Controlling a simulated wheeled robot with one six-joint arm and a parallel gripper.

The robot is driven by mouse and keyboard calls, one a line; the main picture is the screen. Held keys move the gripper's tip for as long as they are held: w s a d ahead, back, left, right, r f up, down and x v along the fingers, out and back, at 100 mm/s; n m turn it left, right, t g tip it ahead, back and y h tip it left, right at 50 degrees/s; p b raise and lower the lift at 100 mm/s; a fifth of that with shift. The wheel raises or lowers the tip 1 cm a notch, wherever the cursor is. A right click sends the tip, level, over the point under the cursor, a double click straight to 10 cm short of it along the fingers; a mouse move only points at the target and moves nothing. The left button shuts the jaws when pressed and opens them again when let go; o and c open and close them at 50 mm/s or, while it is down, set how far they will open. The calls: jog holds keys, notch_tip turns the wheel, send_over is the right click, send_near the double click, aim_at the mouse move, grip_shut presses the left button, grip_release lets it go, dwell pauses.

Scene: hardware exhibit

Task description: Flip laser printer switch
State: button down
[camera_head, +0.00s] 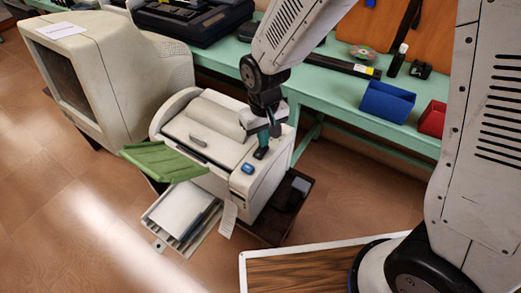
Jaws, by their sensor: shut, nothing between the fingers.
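The laser printer (215,140) is a cream, boxy machine on a low dark stand, with a green flap (163,161) folded out at its front left and a paper tray (182,213) below. A small blue button (247,169) sits on its top right corner. My gripper (261,153) is shut and empty, pointing down at the printer's top right side, just behind the blue button. I cannot tell whether its tips touch the printer. Any switch under or behind the gripper is hidden.
A large old monitor (110,75) stands left of the printer. A green bench (330,82) runs behind, holding a blue bin (387,101), a red bin (432,119) and a black case (195,20). A paper tag (228,219) hangs at the printer's front. Floor is free at the lower left.

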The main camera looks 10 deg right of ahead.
jog(key=shift+f, duration=0.55)
jog(key=shift+r, duration=3.5)
